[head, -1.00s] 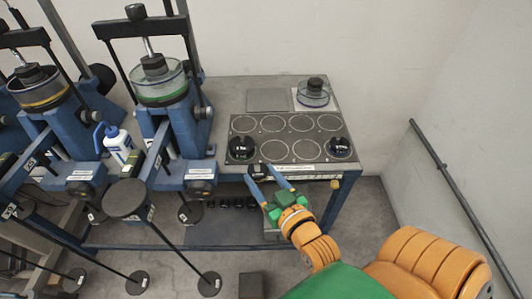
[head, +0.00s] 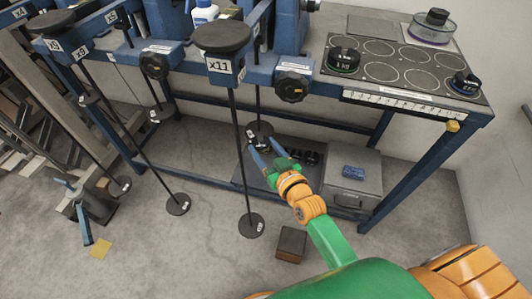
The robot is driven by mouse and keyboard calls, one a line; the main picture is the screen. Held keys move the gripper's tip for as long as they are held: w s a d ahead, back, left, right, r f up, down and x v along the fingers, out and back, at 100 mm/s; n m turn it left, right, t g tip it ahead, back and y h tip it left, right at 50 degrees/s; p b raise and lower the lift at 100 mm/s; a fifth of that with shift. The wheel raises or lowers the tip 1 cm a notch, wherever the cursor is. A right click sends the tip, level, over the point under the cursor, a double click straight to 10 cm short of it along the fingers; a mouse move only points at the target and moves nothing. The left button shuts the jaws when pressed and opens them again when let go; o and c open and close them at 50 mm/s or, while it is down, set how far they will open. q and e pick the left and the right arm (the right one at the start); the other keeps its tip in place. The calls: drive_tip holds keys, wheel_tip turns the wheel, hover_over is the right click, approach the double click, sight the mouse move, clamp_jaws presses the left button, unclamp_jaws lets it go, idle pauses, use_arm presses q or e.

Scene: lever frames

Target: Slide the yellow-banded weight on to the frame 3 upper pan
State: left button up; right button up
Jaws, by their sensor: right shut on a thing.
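My right gripper (head: 266,152) reaches low under the bench front, its blue fingers shut on a small dark weight (head: 262,143). The weight is mostly hidden, and its band does not show. No other weight in view has a yellow band, so I take it as the yellow-banded one. It is at a black hanging pan (head: 259,128) on a short rod below the bench edge; I cannot tell whether they touch. A lower black pan (head: 251,226) hangs near the floor on a longer rod from the x11 lever. No frame number is readable. My left gripper is not in view.
The bench-top weight board (head: 395,72) holds a green-banded weight (head: 344,60) and a blue-banded weight (head: 465,82). A grey box (head: 352,175) stands on the lower shelf. Hanger rods and a blue bench leg (head: 420,172) flank the arm. A brown block (head: 291,243) lies on the floor.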

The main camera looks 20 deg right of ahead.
sight(267, 138)
drive_tip(key=shift+w+d+b, duration=0.15)
drive_tip(key=shift+w+b, duration=0.25)
drive_tip(key=shift+w, duration=0.25)
drive_tip(key=shift+w+d+b, duration=0.15)
drive_tip(key=shift+w+b, duration=0.25)
drive_tip(key=shift+w, duration=0.45)
drive_tip(key=shift+w, duration=0.1)
drive_tip(key=shift+w+d, duration=0.1)
drive_tip(key=shift+w, duration=0.1)
drive_tip(key=shift+w+d+b, duration=0.25)
drive_tip(key=shift+w+b, duration=0.2)
drive_tip(key=shift+w, duration=0.45)
drive_tip(key=shift+w, duration=0.15)
drive_tip(key=shift+w+d+b, duration=0.15)
drive_tip(key=shift+w+b, duration=0.2)
drive_tip(key=shift+w, duration=0.1)
